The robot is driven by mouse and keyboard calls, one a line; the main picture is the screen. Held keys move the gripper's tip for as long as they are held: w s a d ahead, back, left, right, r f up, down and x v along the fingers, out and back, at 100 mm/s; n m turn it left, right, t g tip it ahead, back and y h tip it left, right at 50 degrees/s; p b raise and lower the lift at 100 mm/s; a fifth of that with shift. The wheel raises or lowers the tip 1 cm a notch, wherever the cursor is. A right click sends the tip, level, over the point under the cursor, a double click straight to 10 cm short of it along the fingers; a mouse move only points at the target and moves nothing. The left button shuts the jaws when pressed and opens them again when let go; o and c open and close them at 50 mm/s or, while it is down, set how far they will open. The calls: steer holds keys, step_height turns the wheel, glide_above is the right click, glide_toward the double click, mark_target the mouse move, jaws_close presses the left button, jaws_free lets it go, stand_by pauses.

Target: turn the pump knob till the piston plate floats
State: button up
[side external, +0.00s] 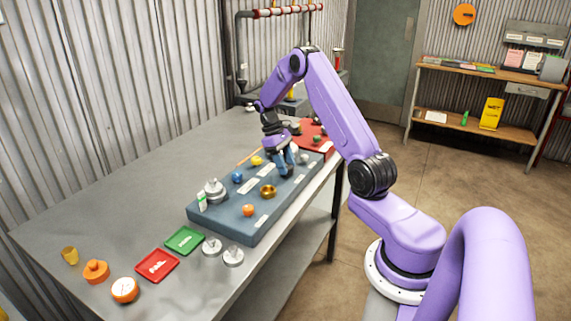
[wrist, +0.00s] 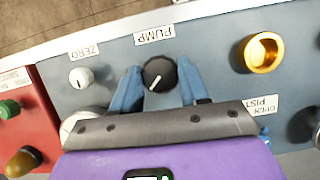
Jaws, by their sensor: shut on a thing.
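The black pump knob (wrist: 159,73) with a white pointer line sits on the blue-grey panel beside a PUMP label (wrist: 155,36) in the wrist view. My gripper (wrist: 158,76) has its two blue fingers on either side of the knob and is shut on it. A silver stacked round piece (side external: 214,190), which looks like the piston plate, stands at the panel's near left end. I cannot tell whether it floats.
The panel (side external: 225,222) also bears a brass cup (side external: 268,191), a blue knob (side external: 237,177) and an orange knob (side external: 248,210). A ZERO knob (wrist: 80,77) is near my fingers. Red (side external: 157,265) and green (side external: 185,240) trays and loose silver discs (side external: 233,256) lie on the bench.

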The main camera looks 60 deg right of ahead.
steer(key=m+y, duration=0.1)
steer(key=m, duration=0.3)
steer(key=shift+d+m+y, duration=0.15)
steer(key=shift+m+y, duration=0.15)
steer(key=shift+y, duration=0.1)
steer(key=shift+m+t+y, duration=0.5)
steer(key=shift+m+t, duration=0.1)
steer(key=shift+m, duration=1)
steer(key=o, duration=1.1)
steer(key=shift+c, duration=0.2)
steer(key=v, duration=1.7)
steer(key=shift+r, duration=0.2)
steer(key=shift+d, duration=0.1)
